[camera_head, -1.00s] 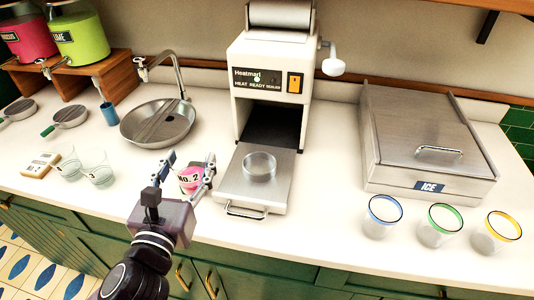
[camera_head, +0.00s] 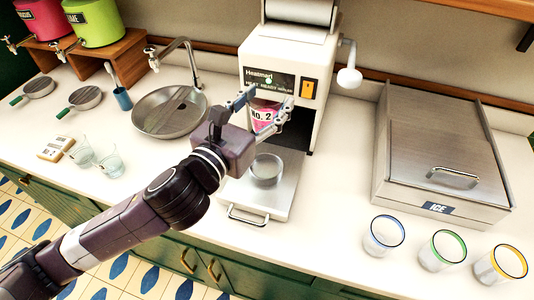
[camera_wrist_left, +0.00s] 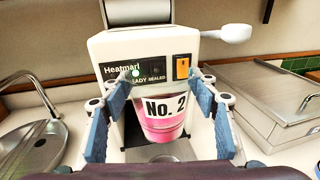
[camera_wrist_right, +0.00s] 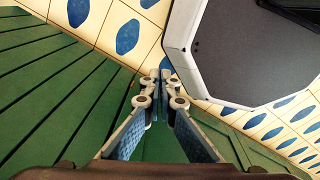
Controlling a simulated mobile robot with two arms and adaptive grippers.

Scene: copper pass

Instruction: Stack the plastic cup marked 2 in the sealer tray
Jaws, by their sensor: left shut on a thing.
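The plastic cup marked NO. 2 (camera_head: 262,116), with pink contents and a white label, is upright in my left gripper (camera_head: 264,100). The gripper is shut on it, with one finger on each side, as the left wrist view (camera_wrist_left: 164,112) also shows. The cup is held in front of the sealer's (camera_head: 290,75) opening, raised above the sealer tray (camera_head: 284,193). The tray is pulled out, and a clear round holder or cup (camera_head: 266,171) sits on it. My right gripper (camera_wrist_right: 162,76) shows only in its wrist view, fingertips together and empty.
A steel ice box (camera_head: 437,150) stands right of the sealer, with blue-, green- and yellow-rimmed glasses (camera_head: 383,235) in front. A round sink (camera_head: 170,112) and two clear glasses (camera_head: 109,163) are at left. Green boards and patterned floor lie below my right gripper.

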